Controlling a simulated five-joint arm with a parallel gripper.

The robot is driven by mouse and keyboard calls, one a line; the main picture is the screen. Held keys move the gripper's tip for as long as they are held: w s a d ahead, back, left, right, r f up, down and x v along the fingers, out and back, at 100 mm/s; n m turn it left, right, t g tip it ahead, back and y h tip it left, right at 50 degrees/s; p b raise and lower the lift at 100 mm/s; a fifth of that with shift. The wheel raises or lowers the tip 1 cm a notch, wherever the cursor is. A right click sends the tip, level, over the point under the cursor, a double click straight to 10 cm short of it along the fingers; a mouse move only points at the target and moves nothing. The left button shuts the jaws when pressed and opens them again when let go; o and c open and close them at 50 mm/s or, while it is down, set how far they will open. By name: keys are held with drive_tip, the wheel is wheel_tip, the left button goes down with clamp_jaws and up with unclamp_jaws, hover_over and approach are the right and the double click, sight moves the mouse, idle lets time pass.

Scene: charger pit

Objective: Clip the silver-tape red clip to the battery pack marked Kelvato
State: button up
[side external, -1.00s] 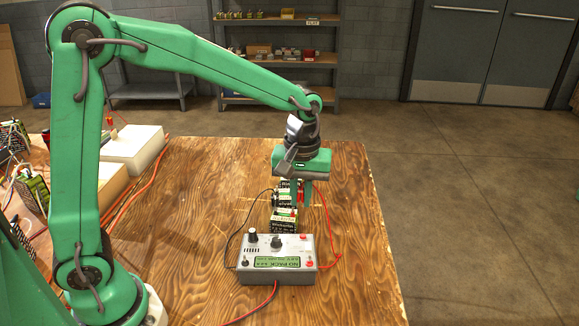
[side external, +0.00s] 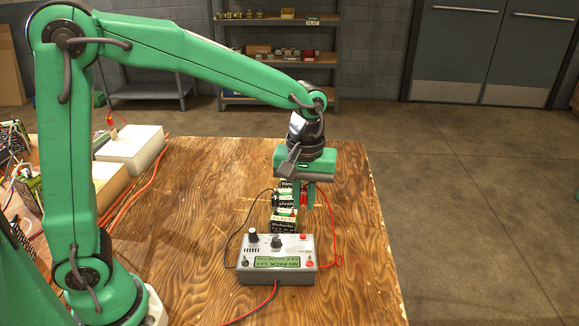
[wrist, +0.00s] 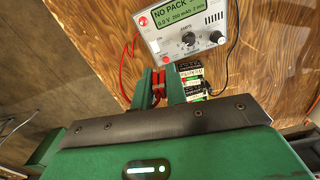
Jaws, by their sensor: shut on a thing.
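Any silver tape on the clip is too small to make out. The battery packs (side external: 284,222) stand in a row behind the charger, dark with green and white labels. They also show in the wrist view (wrist: 191,69), just right of the fingers. I cannot read which pack is marked Kelvato. The held clip appears beside the packs, and I cannot tell whether it touches one.
A grey charger (side external: 277,260) stands in front of the packs, its display reading NO PACK. A red lead loops right of it and a black lead left. White blocks (side external: 132,149) and more packs (side external: 30,190) lie left. The table's right side is clear.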

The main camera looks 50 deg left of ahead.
drive_tip(key=shift+w+a, duration=0.1)
drive_tip(key=shift+a, duration=0.05)
drive_tip(key=shift+w+a+f+m, duration=0.6)
drive_tip(key=shift+w+a+m, duration=1.5)
drive_tip(key=shift+a, duration=0.6)
drive_tip(key=shift+w+a+f+m, duration=0.6)
drive_tip(key=shift+w+a+m, duration=1.25)
drive_tip(key=shift+a+m, duration=0.65)
drive_tip(key=shift+w+a+f+m, duration=0.6)
drive_tip(key=shift+w+a+m, duration=1.45)
drive_tip(key=shift+a, duration=0.8)
drive_tip(key=shift+s+f, duration=0.1)
drive_tip(key=shift+f, duration=0.15)
drive_tip(key=shift+f, duration=3.2)
drive_tip(key=shift+f, duration=0.3)
drive_tip(key=o, duration=0.8)
